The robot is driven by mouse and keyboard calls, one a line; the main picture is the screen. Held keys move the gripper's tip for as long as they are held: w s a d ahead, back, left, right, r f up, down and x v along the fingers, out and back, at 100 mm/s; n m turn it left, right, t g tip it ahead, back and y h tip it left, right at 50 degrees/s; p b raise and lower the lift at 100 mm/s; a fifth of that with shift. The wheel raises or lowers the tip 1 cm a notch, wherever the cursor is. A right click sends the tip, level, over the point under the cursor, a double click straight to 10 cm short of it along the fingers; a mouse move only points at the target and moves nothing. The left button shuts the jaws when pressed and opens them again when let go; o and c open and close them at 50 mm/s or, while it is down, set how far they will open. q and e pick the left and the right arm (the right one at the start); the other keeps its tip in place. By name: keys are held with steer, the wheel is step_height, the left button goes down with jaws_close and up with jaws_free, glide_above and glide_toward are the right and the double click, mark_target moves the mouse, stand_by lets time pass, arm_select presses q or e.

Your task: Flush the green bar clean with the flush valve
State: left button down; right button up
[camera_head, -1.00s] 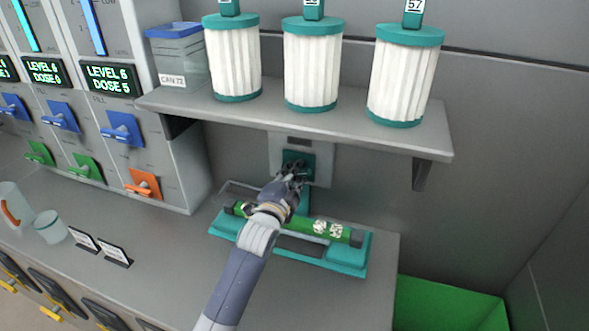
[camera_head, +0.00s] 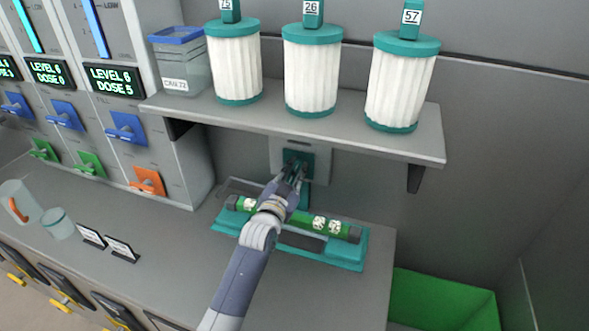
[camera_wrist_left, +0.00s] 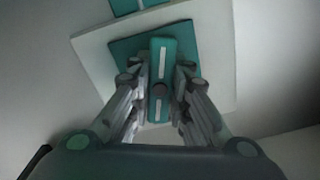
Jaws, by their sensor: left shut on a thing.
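The green bar (camera_head: 286,221) lies in a teal tray (camera_head: 345,259) on the counter, with white speckled patches (camera_head: 326,225) on its right part and another (camera_head: 249,204) near its left end. The flush valve (camera_head: 303,160) is a teal lever on a pale wall plate behind the tray, below the shelf. My left gripper (camera_head: 293,172) reaches over the bar to the valve. In the left wrist view the fingers are shut on both sides of the teal lever (camera_wrist_left: 160,65). My arm hides part of the bar. My right gripper is not in view.
A shelf (camera_head: 300,125) above the valve bears several white filter cartridges (camera_head: 311,72) and a lidded can (camera_head: 181,62). Dispensers with blue, green and orange levers (camera_head: 149,181) stand at left. A green bin (camera_head: 440,300) is at lower right.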

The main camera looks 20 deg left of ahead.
arm_select(q)
steer(key=shift+n, duration=0.7)
steer(key=c, duration=1.5)
jaws_free()
steer(key=shift+s, duration=0.1)
steer(key=s, duration=1.1)
steer(key=shift+s+a, duration=0.2)
steer(key=shift+s, duration=0.2)
